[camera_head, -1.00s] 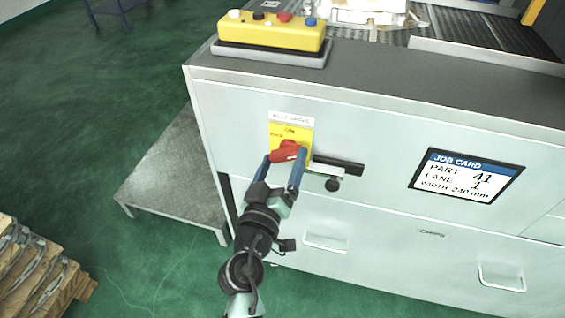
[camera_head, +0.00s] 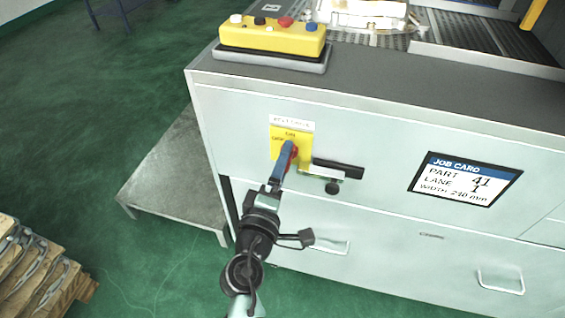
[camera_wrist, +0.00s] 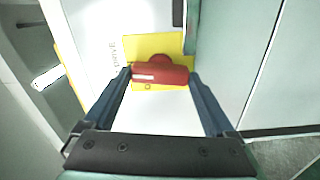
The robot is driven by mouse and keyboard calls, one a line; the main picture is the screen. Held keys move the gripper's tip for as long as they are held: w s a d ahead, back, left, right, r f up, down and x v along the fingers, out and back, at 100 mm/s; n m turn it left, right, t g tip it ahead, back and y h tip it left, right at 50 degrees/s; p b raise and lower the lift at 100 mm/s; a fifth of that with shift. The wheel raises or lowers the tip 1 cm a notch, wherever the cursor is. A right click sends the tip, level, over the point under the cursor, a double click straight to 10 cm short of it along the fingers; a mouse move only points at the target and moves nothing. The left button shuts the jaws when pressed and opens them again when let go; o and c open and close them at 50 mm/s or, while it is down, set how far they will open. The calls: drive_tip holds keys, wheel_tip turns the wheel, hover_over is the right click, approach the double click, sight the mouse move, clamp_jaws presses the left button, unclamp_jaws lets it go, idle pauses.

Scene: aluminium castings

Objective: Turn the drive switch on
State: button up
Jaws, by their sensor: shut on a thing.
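The drive switch has a red handle (camera_head: 295,152) on a yellow plate (camera_head: 276,146), on the front of the pale cabinet. ON is marked at the top of the plate and OFF at its left. My gripper (camera_head: 289,149) is shut on the handle, its blue fingers hiding most of it in the head view. In the wrist view the handle (camera_wrist: 172,74) lies between the two fingertips of my gripper (camera_wrist: 160,76). The white mark on the handle faces the DRIVE label (camera_wrist: 115,60), which is above the plate, so the handle stands about upright, towards ON.
A black bar with a round knob (camera_head: 333,187) sticks out just right of the switch. A yellow button box (camera_head: 270,38) stands on the cabinet top. A job card (camera_head: 465,180) is further right. A low grey platform (camera_head: 180,180) stands at left, and a pallet of castings (camera_head: 35,270) at lower left.

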drive_tip(key=shift+n, duration=0.7)
drive_tip(key=o, duration=1.1)
drive_tip(key=shift+c, duration=0.2)
drive_tip(key=b+v, duration=0.1)
drive_tip(key=v, duration=1.2)
drive_tip(key=shift+a, duration=0.1)
